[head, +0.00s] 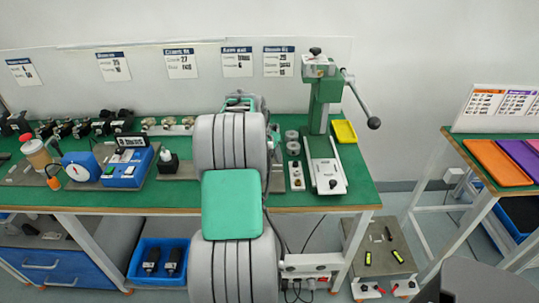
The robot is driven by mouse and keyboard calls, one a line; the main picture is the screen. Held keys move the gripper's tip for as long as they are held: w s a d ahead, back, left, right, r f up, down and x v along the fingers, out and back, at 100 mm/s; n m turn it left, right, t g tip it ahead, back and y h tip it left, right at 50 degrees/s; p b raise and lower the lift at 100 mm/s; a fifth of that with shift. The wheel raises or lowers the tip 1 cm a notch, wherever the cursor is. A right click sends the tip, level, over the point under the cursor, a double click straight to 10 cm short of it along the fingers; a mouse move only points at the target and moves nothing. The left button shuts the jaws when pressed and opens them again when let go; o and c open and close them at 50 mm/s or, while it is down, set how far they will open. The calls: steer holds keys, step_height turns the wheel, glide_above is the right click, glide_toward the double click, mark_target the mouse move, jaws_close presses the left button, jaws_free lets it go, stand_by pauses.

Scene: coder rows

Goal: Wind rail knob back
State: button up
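A green press-like stand (322,105) is on the right part of the green-topped bench, with a long side lever ending in a black ball (374,123). A white plate (322,170) at its foot bears a small black knob (333,184). Another black knob (315,51) sits on top of the stand. I cannot tell which of these is the rail knob. A green and dark device (240,103) behind my arm is mostly hidden. My grey arm with a green pad fills the middle of the head view, left of the stand. My gripper does not show.
A yellow tray (344,131) is right of the stand, and small round metal parts (292,142) are left of it. A blue box (126,168) and a dial gauge (80,167) are at left. A side table with an orange board (497,163) is at far right.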

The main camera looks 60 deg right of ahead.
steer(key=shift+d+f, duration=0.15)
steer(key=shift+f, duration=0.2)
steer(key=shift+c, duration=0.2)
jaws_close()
